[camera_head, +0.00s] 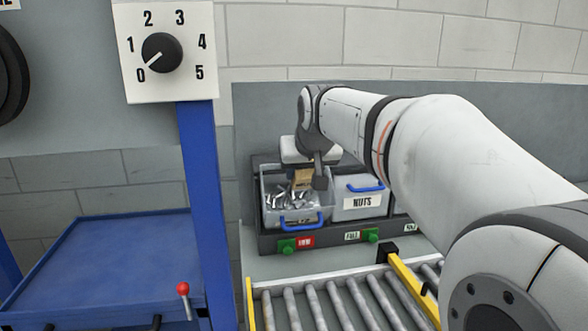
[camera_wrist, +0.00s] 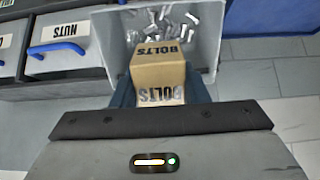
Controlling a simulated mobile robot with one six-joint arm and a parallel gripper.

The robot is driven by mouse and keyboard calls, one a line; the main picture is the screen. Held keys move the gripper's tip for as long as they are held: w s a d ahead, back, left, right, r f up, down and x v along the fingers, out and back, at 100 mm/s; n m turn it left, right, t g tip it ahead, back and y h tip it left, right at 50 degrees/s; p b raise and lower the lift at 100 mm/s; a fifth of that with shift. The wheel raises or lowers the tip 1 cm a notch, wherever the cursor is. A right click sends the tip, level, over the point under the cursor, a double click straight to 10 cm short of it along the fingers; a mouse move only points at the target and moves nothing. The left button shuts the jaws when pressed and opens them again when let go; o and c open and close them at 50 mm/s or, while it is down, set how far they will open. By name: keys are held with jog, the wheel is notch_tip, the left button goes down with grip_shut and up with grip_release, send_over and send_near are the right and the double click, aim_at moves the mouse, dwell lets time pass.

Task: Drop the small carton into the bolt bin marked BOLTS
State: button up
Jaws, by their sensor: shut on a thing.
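My gripper (camera_wrist: 160,98) is shut on the small carton (camera_wrist: 159,68), a brown box with BOLTS printed on it. The carton (camera_head: 303,177) is partly hidden by the gripper (camera_head: 304,180) in the head view. My gripper holds it over the open bolt bin (camera_head: 270,217), a pale grey bin with a blue handle and loose metal bolts inside. In the wrist view the bolt bin (camera_wrist: 209,50) lies beyond and below the carton, with bolts visible behind it. I cannot tell the exact height of the carton above the bolts.
A closed bin marked NUTS (camera_head: 362,201) stands right of the bolt bin. A roller conveyor (camera_head: 330,305) lies in front. A blue post (camera_head: 205,190) and dial panel (camera_head: 165,50) stand at left.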

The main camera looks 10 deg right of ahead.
jog(key=shift+b+x, duration=1.3)
jog(key=shift+x, duration=3.05)
jog(key=o, duration=1.2)
jog(key=shift+s, duration=0.1)
jog(key=v, duration=0.7)
jog(key=shift+s+r+p, duration=0.1)
jog(key=shift+r+p, duration=0.1)
jog(key=shift+p, duration=0.2)
jog(key=shift+s+r, duration=0.1)
